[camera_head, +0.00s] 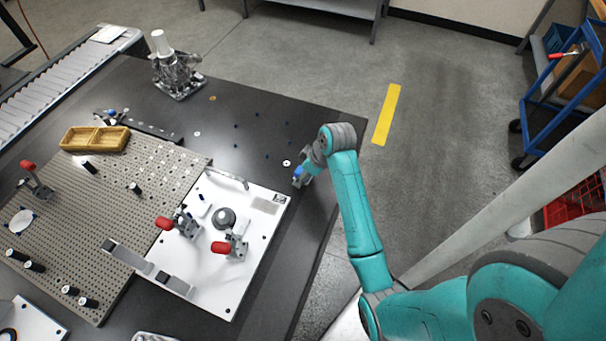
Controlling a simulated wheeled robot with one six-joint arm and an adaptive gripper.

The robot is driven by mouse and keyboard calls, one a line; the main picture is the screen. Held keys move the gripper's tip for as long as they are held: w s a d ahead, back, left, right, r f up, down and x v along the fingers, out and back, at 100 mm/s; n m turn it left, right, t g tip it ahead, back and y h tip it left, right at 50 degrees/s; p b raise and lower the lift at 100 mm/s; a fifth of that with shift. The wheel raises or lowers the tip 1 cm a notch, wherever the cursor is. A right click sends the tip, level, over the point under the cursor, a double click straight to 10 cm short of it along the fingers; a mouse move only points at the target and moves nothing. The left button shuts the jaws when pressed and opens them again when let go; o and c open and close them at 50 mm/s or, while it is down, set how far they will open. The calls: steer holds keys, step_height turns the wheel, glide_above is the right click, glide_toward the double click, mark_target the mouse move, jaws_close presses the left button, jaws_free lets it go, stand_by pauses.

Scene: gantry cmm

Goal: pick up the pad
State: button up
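My gripper (301,177) is low over the right part of the black table, just right of the white plate (225,290). It is small in the view and partly covered by my wrist, so whether its fingers are open or shut cannot be made out. A small blue patch (299,172) shows at the gripper; I cannot tell whether it is part of the gripper or a thing there. No thing is clearly recognizable as the pad. A flat grey rectangle (266,205) lies on the white plate, left of the gripper. A small white disc (287,163) lies on the table beside the gripper.
The black table (330,120) carries a perforated plate (100,215) with several dark pins. Red-handled clamps (235,246) stand on the white plate. A yellow tray (95,139) and a metal device (175,75) are farther left. The table's back right is mostly clear.

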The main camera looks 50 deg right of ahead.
steer(key=c, duration=1.2)
step_height(320, 180, up, 10)
